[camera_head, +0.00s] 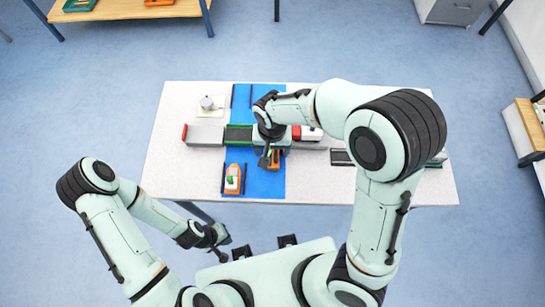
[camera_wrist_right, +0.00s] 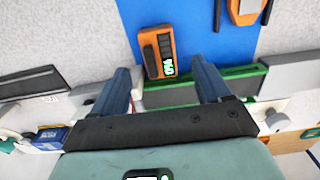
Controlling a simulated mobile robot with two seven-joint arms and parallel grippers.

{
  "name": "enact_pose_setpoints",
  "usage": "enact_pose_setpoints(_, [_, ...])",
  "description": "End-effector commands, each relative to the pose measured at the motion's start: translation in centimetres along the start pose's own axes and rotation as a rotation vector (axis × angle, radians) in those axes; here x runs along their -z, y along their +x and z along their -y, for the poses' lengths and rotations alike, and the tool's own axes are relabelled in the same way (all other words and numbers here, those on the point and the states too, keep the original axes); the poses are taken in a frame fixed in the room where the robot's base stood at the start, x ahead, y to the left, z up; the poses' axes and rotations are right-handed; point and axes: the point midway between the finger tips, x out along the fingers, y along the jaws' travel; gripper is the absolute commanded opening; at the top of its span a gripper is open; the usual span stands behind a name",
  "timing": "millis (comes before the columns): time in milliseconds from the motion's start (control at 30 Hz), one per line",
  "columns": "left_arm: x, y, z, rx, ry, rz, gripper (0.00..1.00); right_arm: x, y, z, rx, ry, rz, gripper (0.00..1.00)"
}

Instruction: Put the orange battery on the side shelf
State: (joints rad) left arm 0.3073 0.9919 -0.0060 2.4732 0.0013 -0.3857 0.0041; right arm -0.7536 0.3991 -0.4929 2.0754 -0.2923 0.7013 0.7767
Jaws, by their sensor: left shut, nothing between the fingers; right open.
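The orange battery (camera_head: 274,162) lies on the blue mat (camera_head: 266,185) of the white table, partly hidden by my right gripper (camera_head: 267,150). In the right wrist view the battery (camera_wrist_right: 156,50) has a dark ribbed strip and a small lit readout. It lies ahead of my open right gripper (camera_wrist_right: 166,85), roughly in line with the gap between its two fingers; I cannot tell whether they touch it. My left gripper (camera_head: 221,245) is shut and empty, low in front of the table. A wooden shelf (camera_head: 527,118) stands at the right edge.
An orange-and-white device (camera_head: 233,179) sits left of the battery on the mat. A row of grey and green blocks (camera_head: 205,135) crosses the table behind it. Another wooden shelf (camera_head: 150,8) with green and orange items stands at the back left. Blue floor lies clear around the table.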

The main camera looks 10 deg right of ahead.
Motion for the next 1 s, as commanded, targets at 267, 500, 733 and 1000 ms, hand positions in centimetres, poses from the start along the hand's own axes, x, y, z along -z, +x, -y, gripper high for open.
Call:
enact_pose_setpoints(267, [-0.3, 0.7, 0.3, 0.002, -0.002, 0.005, 0.0, -0.1, 4.2, -0.1, -0.004, 0.001, 0.004, 0.77])
enact_pose_setpoints(500, [-0.3, 0.7, 0.3, 0.002, -0.002, 0.005, 0.0, -0.1, 4.6, 0.0, -0.001, 0.0, 0.001, 0.77])
enact_pose_setpoints(733, [-0.3, 0.7, 0.3, 0.002, -0.002, 0.005, 0.0, -0.1, 4.5, 0.0, -0.001, 0.0, 0.001, 0.21])
enact_pose_setpoints(1000, [-0.3, 0.7, 0.3, 0.002, -0.001, 0.004, 0.0, 0.0, 4.5, 0.0, 0.0, 0.0, 0.0, 0.03])
